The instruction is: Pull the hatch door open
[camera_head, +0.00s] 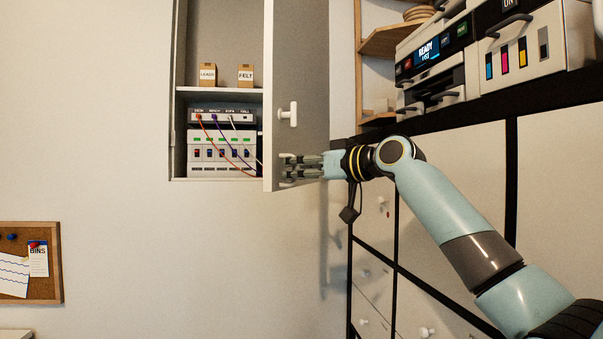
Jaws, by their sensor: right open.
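The hatch door (305,60) is a grey panel with a pale front edge. It stands swung out from the wall cabinet, with the interior visible to its left. Its white handle (288,114) sits on the face turned toward the right. My right gripper (287,168) is open in front of the lower part of that face, below the handle and apart from it. Its fingers point left toward the door's pale edge. I cannot tell whether the fingertips touch the panel. My left gripper is not in view.
Inside the wall cabinet (220,90) are two small labelled boxes (208,75) and a cabled device (222,152). A printer (535,45) stands on the dark-framed drawer unit (455,140) at right. A corkboard (58,262) hangs at lower left. The wall below the cabinet is clear.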

